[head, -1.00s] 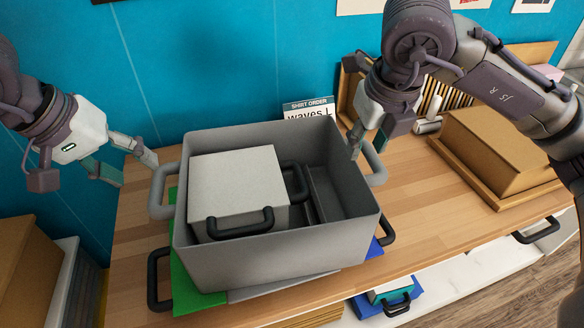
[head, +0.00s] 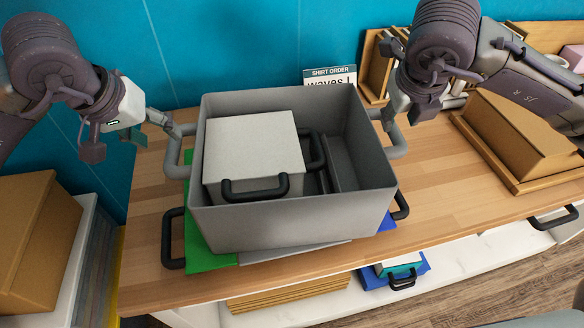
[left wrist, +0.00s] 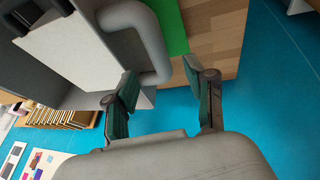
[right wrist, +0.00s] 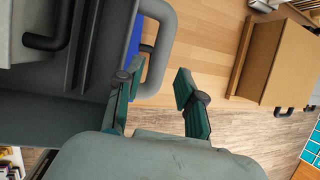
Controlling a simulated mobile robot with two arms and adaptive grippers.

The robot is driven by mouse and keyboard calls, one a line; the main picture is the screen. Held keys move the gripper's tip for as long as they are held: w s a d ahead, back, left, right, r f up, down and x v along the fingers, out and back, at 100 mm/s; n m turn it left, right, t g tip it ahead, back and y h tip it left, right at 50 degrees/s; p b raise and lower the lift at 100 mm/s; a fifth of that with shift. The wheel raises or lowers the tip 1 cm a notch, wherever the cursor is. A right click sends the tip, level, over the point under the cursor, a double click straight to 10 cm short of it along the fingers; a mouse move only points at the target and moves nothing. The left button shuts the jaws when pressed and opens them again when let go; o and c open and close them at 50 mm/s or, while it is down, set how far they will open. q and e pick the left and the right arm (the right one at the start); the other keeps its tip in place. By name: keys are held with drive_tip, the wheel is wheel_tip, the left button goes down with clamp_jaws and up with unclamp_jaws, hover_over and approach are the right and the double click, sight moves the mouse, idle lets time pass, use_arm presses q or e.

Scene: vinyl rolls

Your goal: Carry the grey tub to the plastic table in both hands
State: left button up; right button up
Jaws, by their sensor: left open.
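The grey tub (head: 300,222) stands on the wooden worktop, over green and blue flat pieces. A pale box with black handles (head: 253,145) is inside it. My left gripper (head: 178,131) is at the tub's left handle (head: 178,158). In the left wrist view my left gripper (left wrist: 160,82) is open, with that handle (left wrist: 150,45) reaching between its fingers. My right gripper (head: 388,112) is at the right handle (head: 397,143). In the right wrist view my right gripper (right wrist: 153,92) is open, with the handle (right wrist: 160,50) between its fingers. I cannot pick out the plastic table.
A brown box on a wooden tray (head: 525,140) stands to the right on the worktop (head: 440,180). A sign (head: 330,77) is behind the tub. Cardboard (head: 35,240) is at the left. A lower white shelf (head: 480,260) holds a blue item.

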sight(171, 144)
use_arm(q)
drive_tip(key=x, duration=0.6)
drive_tip(key=shift+w+d+f, duration=0.1)
drive_tip(key=shift+w+f, duration=0.05)
drive_tip(key=shift+f, duration=0.25)
use_arm(e)
drive_tip(key=x, duration=0.7)
use_arm(q)
drive_tip(key=shift+c, duration=0.4)
use_arm(e)
drive_tip(key=shift+c, duration=0.2)
use_arm(q)
drive_tip(key=c, duration=0.5)
use_arm(e)
drive_tip(key=c, duration=0.6)
use_arm(q)
clamp_jaws()
use_arm(e)
clamp_jaws()
use_arm(q)
drive_tip(key=shift+r, duration=0.1)
use_arm(e)
drive_tip(key=shift+r, duration=0.15)
